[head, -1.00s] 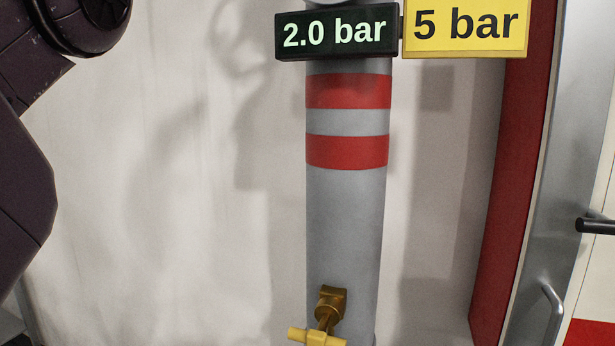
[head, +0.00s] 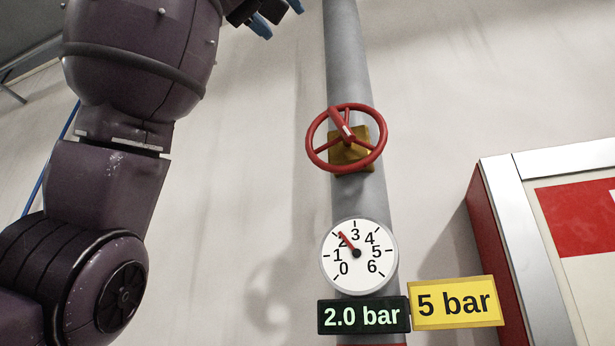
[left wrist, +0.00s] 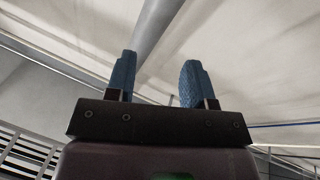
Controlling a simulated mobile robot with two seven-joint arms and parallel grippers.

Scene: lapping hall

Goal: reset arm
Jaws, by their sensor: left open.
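My left arm rises on the left of the head view, with my left gripper (head: 276,18) at the top edge, partly cut off. In the left wrist view its two blue fingers (left wrist: 157,82) stand apart with nothing between them. The gripper is up and to the left of a red handwheel valve (head: 346,138) on a grey vertical pipe (head: 347,55), and apart from it. My right gripper is not in view.
Below the valve, a round gauge (head: 358,257) has its needle near 2. A dark display (head: 363,316) reads 2.0 bar, beside a yellow 5 bar sign (head: 456,302). A red and white cabinet (head: 560,220) stands at right. Wall space between pipe and cabinet is clear.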

